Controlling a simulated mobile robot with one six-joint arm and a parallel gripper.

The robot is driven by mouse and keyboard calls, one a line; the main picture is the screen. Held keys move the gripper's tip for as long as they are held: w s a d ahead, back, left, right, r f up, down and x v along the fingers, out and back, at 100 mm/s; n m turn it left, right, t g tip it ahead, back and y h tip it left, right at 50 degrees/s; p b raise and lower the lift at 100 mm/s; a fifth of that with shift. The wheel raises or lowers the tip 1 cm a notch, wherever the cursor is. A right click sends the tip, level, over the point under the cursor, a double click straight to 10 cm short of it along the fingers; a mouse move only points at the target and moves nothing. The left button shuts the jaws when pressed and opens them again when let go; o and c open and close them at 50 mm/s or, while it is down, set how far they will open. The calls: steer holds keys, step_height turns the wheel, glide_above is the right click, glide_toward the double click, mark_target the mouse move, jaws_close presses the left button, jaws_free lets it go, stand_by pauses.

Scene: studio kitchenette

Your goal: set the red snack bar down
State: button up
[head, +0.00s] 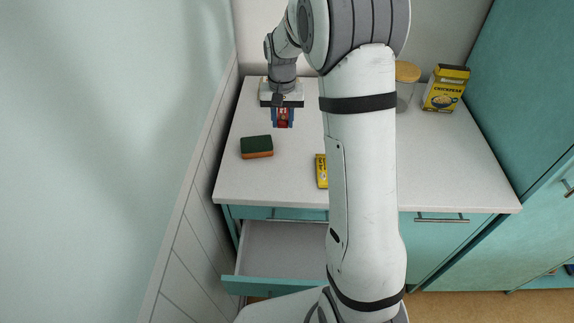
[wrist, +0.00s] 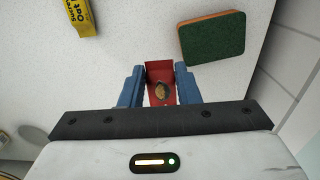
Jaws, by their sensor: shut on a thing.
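The red snack bar (head: 283,117) is held between the blue fingers of my gripper (head: 283,121), over the back left part of the white counter. In the wrist view the red snack bar (wrist: 160,84) shows between the two fingertips of my gripper (wrist: 160,80), with a round brownish picture on its wrapper. My gripper is shut on it. Whether the bar touches the counter I cannot tell. Its lower end is partly hidden by the gripper body in the wrist view.
A green and orange sponge (head: 257,146) lies in front of the gripper on the counter (head: 455,165). A yellow bar (head: 321,171) lies near the front edge, partly behind my arm. A chickpeas box (head: 446,88) and a wooden-lidded jar (head: 407,72) stand back right. A drawer (head: 280,250) is open below.

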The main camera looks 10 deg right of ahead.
steer(key=s+r+n+b, duration=0.1)
steer(key=s+n+b, duration=0.3)
steer(key=s, duration=0.7)
glide_above(296, 178)
step_height(296, 178, down, 5)
steer(key=shift+a, duration=0.1)
steer(key=shift+f, duration=2.4)
steer(key=shift+s, duration=0.1)
steer(key=shift+f, duration=0.1)
steer(key=o, duration=1)
steer(key=shift+c, duration=0.2)
